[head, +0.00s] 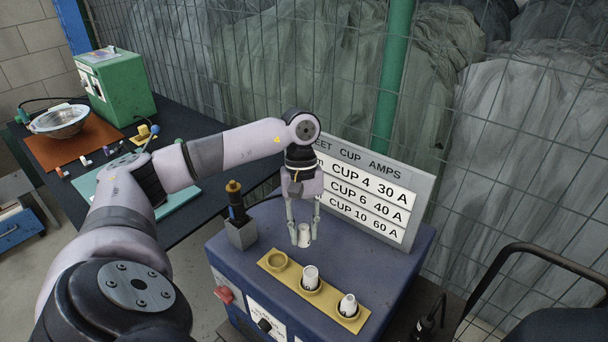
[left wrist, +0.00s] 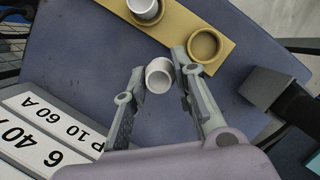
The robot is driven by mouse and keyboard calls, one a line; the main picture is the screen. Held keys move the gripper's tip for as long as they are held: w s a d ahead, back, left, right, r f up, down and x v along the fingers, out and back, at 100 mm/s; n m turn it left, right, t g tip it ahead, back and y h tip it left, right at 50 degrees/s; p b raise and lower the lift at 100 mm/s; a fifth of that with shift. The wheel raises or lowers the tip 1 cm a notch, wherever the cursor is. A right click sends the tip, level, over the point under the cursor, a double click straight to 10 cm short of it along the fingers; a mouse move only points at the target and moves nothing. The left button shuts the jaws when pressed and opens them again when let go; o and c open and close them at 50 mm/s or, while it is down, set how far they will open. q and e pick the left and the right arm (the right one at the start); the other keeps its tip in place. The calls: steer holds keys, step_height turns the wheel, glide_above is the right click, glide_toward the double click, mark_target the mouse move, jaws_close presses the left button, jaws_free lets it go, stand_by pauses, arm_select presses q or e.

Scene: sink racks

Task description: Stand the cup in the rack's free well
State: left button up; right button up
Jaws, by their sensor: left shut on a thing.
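My left gripper (head: 303,240) is shut on a small white cup (head: 304,234), low over the blue box top behind the rack. In the left wrist view the cup (left wrist: 160,76) sits between the two fingertips (left wrist: 158,66). I cannot tell whether the cup touches the box top. The yellow rack (head: 294,273) has three wells in a row. Its left well (head: 277,260) is empty; this free well (left wrist: 204,46) shows as a bare ring in the left wrist view. White cups stand in the middle well (head: 311,276) and the right well (head: 348,304). My right gripper is not in view.
A grey block holding a black tool with an orange top (head: 236,205) stands left of the rack. A sign of cup and amp values (head: 370,190) stands behind the gripper. A dark table with a metal bowl (head: 60,121) and green box (head: 117,82) is farther left.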

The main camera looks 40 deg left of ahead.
arm_select(q)
steer(key=shift+f, duration=2.8)
steer(key=o, duration=1)
steer(key=shift+r, duration=0.1)
